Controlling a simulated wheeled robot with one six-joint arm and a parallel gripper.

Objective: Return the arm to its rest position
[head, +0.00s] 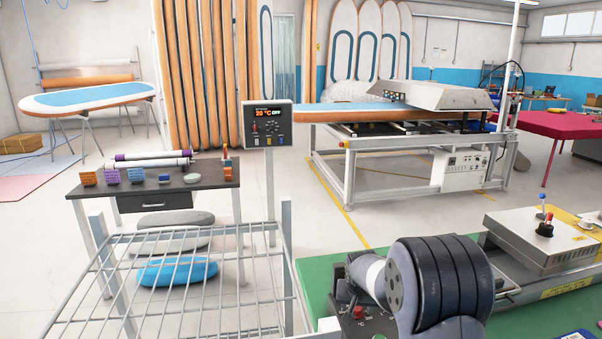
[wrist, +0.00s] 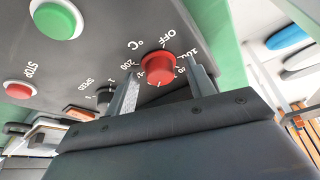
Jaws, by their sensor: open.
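My gripper (wrist: 164,82) is open in the wrist view. Its two fingers stand on either side of a red knob (wrist: 157,66) on a grey control panel (wrist: 98,62). I cannot tell whether the fingers touch the knob. The knob's scale has OFF, °C and 200 printed around it. In the head view my dark arm (head: 440,275) is bent low at the lower right. My gripper does not show clearly there.
The panel also has a green button (wrist: 56,20), a red STOP button (wrist: 20,89) and a black speed knob (wrist: 105,97). A wire rack (head: 180,285) stands left of my arm. A display (head: 266,124) reads 20 °C OFF. A metal machine (head: 545,240) stands right.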

